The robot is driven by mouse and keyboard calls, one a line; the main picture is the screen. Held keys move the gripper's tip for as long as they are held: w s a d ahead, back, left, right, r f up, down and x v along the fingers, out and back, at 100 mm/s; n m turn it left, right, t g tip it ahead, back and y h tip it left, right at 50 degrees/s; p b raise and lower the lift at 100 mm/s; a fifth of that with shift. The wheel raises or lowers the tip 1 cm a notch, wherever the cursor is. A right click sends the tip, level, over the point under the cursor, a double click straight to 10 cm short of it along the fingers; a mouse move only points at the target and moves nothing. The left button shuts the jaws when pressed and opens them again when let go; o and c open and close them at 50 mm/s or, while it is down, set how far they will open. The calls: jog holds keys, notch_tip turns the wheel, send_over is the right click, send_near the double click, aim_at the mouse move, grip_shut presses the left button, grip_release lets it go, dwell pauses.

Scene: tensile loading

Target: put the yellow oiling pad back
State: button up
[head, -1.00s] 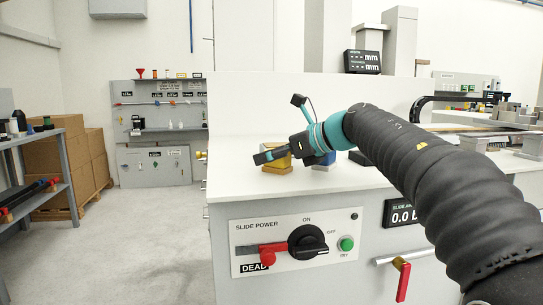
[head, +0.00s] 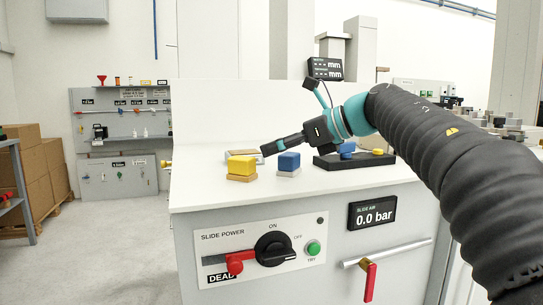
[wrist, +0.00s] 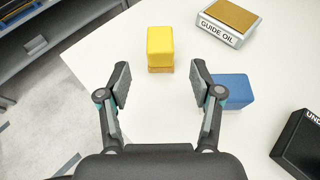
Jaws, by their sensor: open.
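The yellow oiling pad (head: 241,165) is a yellow block on a tan base, standing on the white bench top near its left end. In the wrist view the yellow pad (wrist: 160,43) stands ahead of the fingers, in line with the gap between them. My gripper (head: 265,149) is open and empty; in the wrist view its fingertips (wrist: 160,78) are apart, with nothing between them. In the wrist view a grey tray labelled GUIDE OIL (wrist: 218,33), with a tan top, lies beyond the pad to the right.
A blue pad (head: 289,162) on a pale base stands right of the yellow one; in the wrist view the blue pad (wrist: 235,91) is close to the right finger. A black tray (head: 330,162) with blue and yellow blocks lies farther right. The bench front carries a switch panel (head: 222,245).

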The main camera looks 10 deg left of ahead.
jog(key=shift+d, duration=0.2)
jog(key=shift+r, duration=0.15)
jog(key=d+r+m+t+y, duration=0.1)
jog(key=d+r+m+t, duration=0.9)
jog(key=m, duration=0.5)
jog(key=s+d+f+m+t+h, duration=0.1)
jog(key=d+f+m+t+h, duration=0.2)
jog(key=d+f+m+h, duration=0.55)
jog(key=s+d+f+m+t+h, duration=0.2)
jog(key=d+f+m+h, duration=0.3)
jog(key=m, duration=0.7)
jog(key=s+d+f+m+g+h, duration=0.1)
jog(key=s+d+f+m+g, duration=0.3)
jog(key=f, duration=0.4)
jog(key=s+d+f+m+g+h, duration=0.2)
jog(key=s+d+f+m, duration=0.1)
jog(key=s+f+m, duration=0.35)
jog(key=s+a+f+m+g+y, duration=0.2)
jog(key=s+f+m+g, duration=0.3)
jog(key=s+f, duration=0.9)
notch_tip(320, 180, down, 2)
jog(key=shift+s+a+f+g, duration=0.15)
jog(key=shift+a+g, duration=0.25)
jog(key=shift+g, duration=0.3)
